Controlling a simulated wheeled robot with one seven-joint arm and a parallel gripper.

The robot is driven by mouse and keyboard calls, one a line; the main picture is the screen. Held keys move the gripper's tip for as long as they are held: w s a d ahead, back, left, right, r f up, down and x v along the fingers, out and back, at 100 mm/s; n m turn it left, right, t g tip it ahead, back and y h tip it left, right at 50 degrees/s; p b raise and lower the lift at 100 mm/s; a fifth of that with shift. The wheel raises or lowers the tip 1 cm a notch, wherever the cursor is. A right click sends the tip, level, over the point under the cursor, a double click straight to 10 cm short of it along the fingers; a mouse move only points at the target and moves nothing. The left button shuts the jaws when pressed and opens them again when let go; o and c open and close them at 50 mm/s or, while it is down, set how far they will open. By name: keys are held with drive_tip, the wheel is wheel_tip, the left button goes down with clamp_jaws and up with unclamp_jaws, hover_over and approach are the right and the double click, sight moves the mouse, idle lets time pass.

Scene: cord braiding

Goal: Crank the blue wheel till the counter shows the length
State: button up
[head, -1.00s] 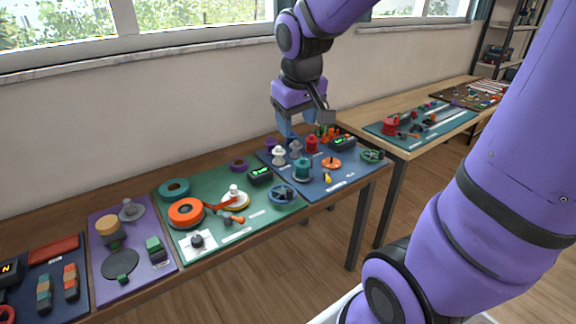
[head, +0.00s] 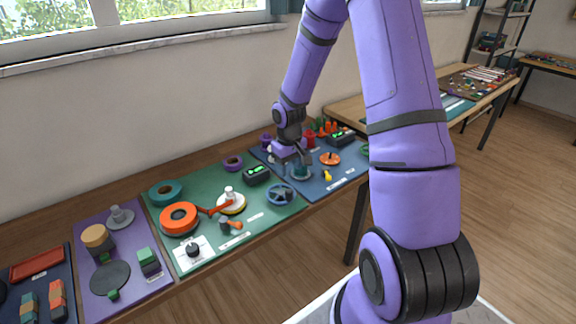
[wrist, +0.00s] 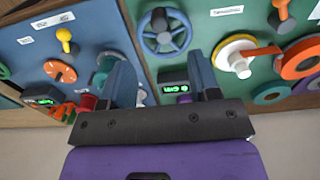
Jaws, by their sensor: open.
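The blue wheel (head: 281,194) has spokes and a dark knob, and sits at the right of the green board (head: 215,190). A dark counter (head: 256,175) with green digits is behind it; the digits are too small to read. In the wrist view the wheel (wrist: 165,32) is beyond the fingertips, and the counter (wrist: 174,88) shows between the fingers. My gripper (wrist: 162,68) is open, with nothing between its fingers. In the head view it is low over the blue board, near the teal spool, right of and behind the wheel; its fingertips are partly hidden there.
The blue board (head: 335,180) holds the teal spool (head: 300,172), an orange disc (head: 330,158) and a second counter (head: 341,136). The green board also carries an orange ring (head: 179,218), a white spindle and a teal ring (head: 166,194). A purple board (head: 120,250) is at left.

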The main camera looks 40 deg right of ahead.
sight(289, 190)
drive_tip(key=shift+w+d+f, duration=0.1)
drive_tip(key=shift+w+f, duration=0.05)
drive_tip(key=shift+f, duration=0.55)
wheel_tip(289, 190, down, 10)
drive_tip(key=shift+f, duration=0.25)
clamp_jaws()
